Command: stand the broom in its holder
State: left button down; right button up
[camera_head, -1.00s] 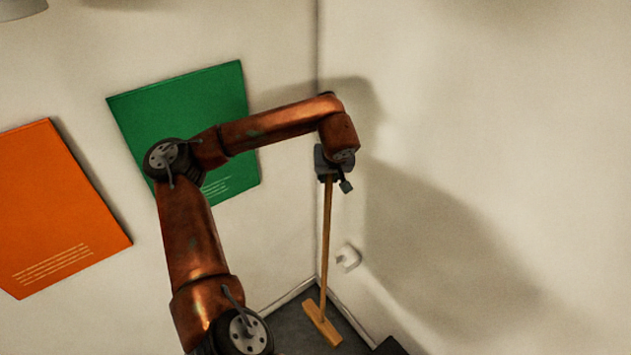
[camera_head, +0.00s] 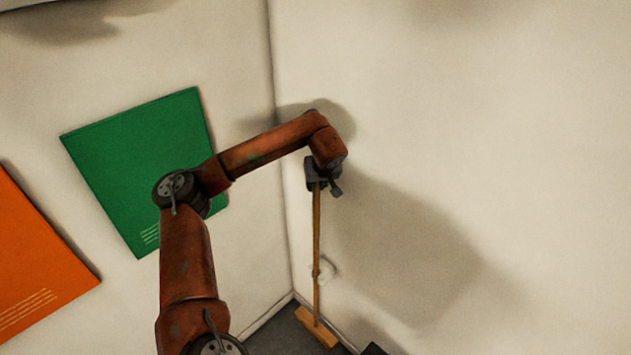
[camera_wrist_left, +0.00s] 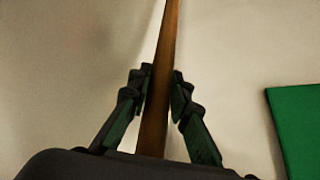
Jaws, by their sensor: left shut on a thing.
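The broom has a long wooden handle (camera_head: 317,235) and a wooden head (camera_head: 316,327) low by the grey floor. It hangs close to upright near the room corner. My left gripper (camera_head: 319,184) is shut on the handle near its top; the left wrist view shows both fingers (camera_wrist_left: 160,92) on either side of the handle (camera_wrist_left: 155,125). A small white holder (camera_head: 327,269) is on the right wall, low down. The handle crosses in front of its left part; I cannot tell whether it sits in the holder or only lines up with it. My right gripper is out of view.
A green panel (camera_head: 135,165) and an orange panel (camera_head: 30,265) are on the left wall. The wall corner is just left of the broom. A dark object (camera_head: 374,349) shows at the bottom edge, right of the broom head. The right wall is otherwise bare.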

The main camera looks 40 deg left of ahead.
aim_at(318, 193)
pick_arm(q)
jog(key=shift+f+p, duration=0.35)
jog(key=shift+f, duration=1.6)
jog(key=shift+w+f, duration=0.3)
jog(key=shift+f, duration=0.05)
jog(key=shift+d, duration=0.1)
jog(key=c, duration=1.8)
grip_release()
jog(key=shift+s+f, duration=0.1)
jog(key=shift+f, duration=0.05)
jog(key=b+v, duration=0.1)
jog(key=v, duration=1.1)
